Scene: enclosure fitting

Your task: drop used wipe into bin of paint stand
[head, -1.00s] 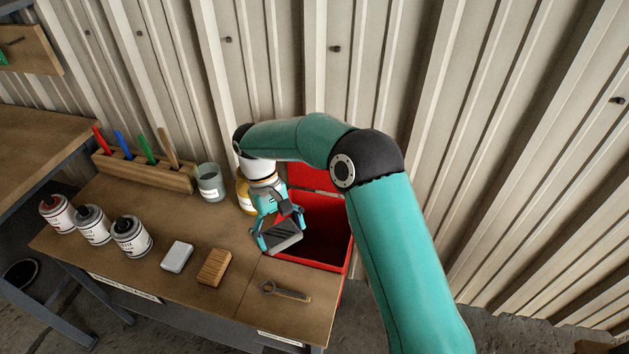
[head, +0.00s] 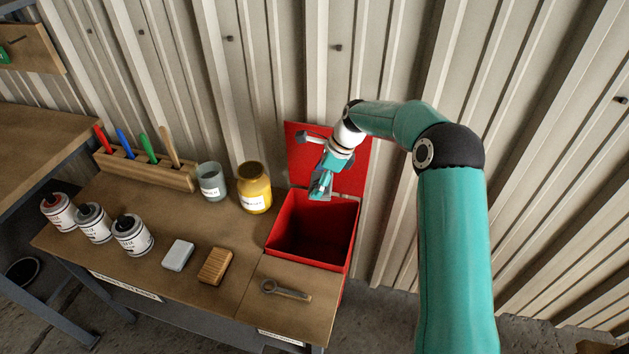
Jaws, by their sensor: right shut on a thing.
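The red bin (head: 273,241) is set into the right part of the paint stand (head: 208,225). Its lid (head: 300,153) stands open, tilted up against the wall, and the inside is dark. My right gripper (head: 321,190) is over the back part of the bin, in front of the lid, pointing down. It is shut on the used wipe, of which only a small greyish bit shows at the fingertips; the fingers hide most of it. My left gripper is not in view.
A yellow jar (head: 254,190) and a glass jar (head: 211,182) stand left of the bin. A wrench (head: 286,291) lies in front of it. A sanding block (head: 215,267), white block (head: 178,255), several cans (head: 132,236) and a brush rack (head: 146,170) are further left.

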